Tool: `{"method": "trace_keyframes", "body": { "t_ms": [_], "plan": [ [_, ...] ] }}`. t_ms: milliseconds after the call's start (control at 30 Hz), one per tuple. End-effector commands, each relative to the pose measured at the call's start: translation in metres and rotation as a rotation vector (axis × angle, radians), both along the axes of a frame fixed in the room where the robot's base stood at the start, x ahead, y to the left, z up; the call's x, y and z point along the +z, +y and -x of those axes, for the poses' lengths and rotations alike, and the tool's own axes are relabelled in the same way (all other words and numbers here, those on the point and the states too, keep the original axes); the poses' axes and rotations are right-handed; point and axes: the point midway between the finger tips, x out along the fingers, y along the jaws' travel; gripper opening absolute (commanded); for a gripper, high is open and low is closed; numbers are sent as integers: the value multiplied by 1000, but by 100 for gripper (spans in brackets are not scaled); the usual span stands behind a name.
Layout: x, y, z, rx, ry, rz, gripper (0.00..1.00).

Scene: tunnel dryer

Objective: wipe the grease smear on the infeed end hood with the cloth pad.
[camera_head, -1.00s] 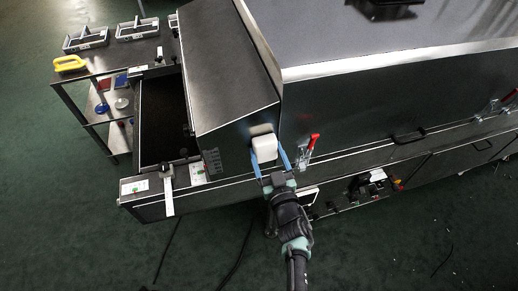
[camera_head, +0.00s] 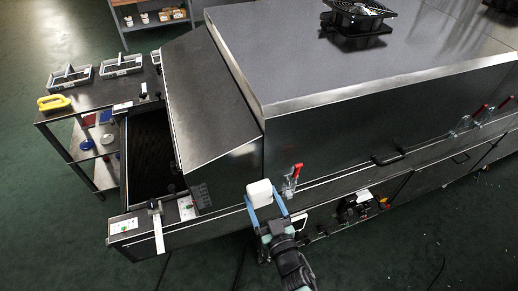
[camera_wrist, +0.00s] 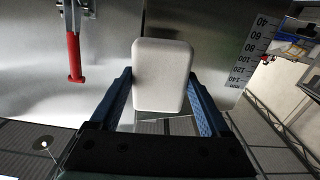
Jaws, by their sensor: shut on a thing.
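My gripper (camera_head: 266,207) is shut on the white cloth pad (camera_head: 262,192), with one blue finger on each side. In the wrist view the pad (camera_wrist: 163,75) stands upright between the fingers, in front of a shiny steel panel. The infeed end hood (camera_head: 205,105) is the sloped dark steel cover at the dryer's left end. The pad is in front of the lower right part of its near side face (camera_head: 230,168). I cannot tell whether the pad touches the steel. No grease smear can be made out; the pad may hide part of the face.
A red-handled clamp (camera_head: 296,172) is just right of the pad, and also shows in the wrist view (camera_wrist: 74,55). A scale plate (camera_wrist: 252,50) is at right there. The conveyor bed (camera_head: 150,155) and a shelf cart (camera_head: 75,125) lie left. Open floor is in front.

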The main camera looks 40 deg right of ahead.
Motion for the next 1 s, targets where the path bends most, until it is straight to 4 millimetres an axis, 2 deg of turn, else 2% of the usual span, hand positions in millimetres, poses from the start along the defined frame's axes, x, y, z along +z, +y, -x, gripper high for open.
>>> {"method": "trace_keyframes", "body": {
  "t_ms": [167,567,833,1000],
  "plan": [
    [1,3,12,-2,0,0,36],
    [1,4,15,-1,0,0,36],
    [1,10,36,-1,1,0,36],
    [1,11,41,-1,-1,1,36]
  ]
}}
